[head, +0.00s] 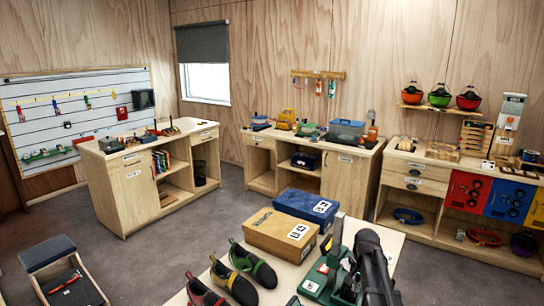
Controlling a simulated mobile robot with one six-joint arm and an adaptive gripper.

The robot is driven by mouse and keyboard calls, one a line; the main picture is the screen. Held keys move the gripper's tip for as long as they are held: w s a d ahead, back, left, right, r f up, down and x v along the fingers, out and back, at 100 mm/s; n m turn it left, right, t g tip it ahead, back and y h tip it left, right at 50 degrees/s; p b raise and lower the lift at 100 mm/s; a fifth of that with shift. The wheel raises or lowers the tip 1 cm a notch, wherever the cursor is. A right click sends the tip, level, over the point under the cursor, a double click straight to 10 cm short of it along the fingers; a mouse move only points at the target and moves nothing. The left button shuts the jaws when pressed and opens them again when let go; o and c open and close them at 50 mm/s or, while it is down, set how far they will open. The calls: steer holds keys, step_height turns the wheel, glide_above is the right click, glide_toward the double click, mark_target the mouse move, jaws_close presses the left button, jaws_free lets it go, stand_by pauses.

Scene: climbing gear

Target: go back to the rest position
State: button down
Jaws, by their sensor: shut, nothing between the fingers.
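My gripper (368,241) is the dark shape at the bottom right of the head view, over the near table (405,241). It is shut, with nothing seen held in it. Its lower part runs out of the bottom edge of the picture. It overlaps part of a green device with a grey upright (335,240) in the picture; I cannot tell the gap between them.
The near table holds several climbing shoes (254,263), a tan box (281,234) and a blue box (306,205). A stool (48,252) stands at the lower left. Workbenches (125,192) line the walls. The grey floor (160,260) between is clear.

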steer(key=s+a+n, duration=0.7)
steer(key=s+a, duration=0.4)
steer(key=s, duration=0.4)
steer(key=shift+s+n+h, duration=0.3)
steer(key=shift+s, duration=0.05)
stand_by(0.6)
